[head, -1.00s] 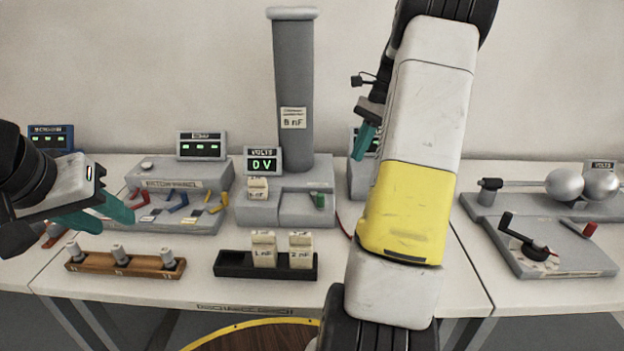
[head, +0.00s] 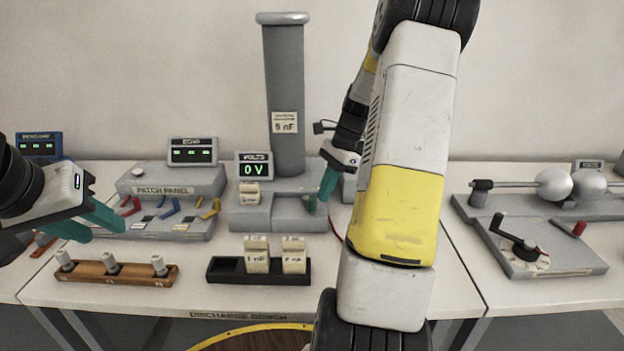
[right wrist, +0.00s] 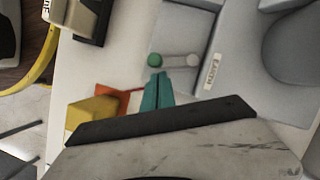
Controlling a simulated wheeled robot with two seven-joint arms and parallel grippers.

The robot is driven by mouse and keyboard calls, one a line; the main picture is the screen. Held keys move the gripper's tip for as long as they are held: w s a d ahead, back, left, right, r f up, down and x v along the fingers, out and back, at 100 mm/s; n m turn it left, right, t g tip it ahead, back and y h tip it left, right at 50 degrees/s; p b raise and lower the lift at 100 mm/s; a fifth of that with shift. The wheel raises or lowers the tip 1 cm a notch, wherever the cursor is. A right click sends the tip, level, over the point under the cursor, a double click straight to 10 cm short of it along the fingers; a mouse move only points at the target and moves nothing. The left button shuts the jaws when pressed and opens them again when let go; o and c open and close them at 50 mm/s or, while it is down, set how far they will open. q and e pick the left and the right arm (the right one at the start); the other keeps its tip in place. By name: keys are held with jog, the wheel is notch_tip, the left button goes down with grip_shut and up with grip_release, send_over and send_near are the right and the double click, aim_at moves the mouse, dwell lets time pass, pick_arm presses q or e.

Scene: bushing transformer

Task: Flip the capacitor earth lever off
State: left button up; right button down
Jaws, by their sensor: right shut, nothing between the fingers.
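My left gripper (head: 95,218) is open and empty at the left.
A VOLTS meter (head: 254,169) reads 0 V beside the tall grey column (head: 284,95). A patch panel (head: 165,205) with coloured levers, a wooden rack (head: 115,271) and a black tray (head: 225,272) stand to the left and front. A crank unit (head: 540,250) is at the right.

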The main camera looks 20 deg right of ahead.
aim_at(310, 200)
jog(key=shift+s+a+m, duration=0.2)
jog(key=shift+a+m, duration=0.2)
jog(key=shift+m, duration=0.1)
dwell(0.3)
jog(key=shift+s+a+m+t, duration=0.1)
jog(key=shift+a+m+t, duration=0.3)
jog(key=shift+m, duration=0.2)
jog(key=m, duration=0.1)
jog(key=a+m+t, duration=0.1)
jog(key=m, duration=0.1)
jog(key=shift+s+a, duration=0.15)
jog(key=shift+a, duration=0.1)
jog(key=shift+a+m+t+h, duration=0.3)
jog(key=shift+a+m+t, duration=0.15)
jog(key=shift+m, duration=0.35)
jog(key=shift+a, duration=0.35)
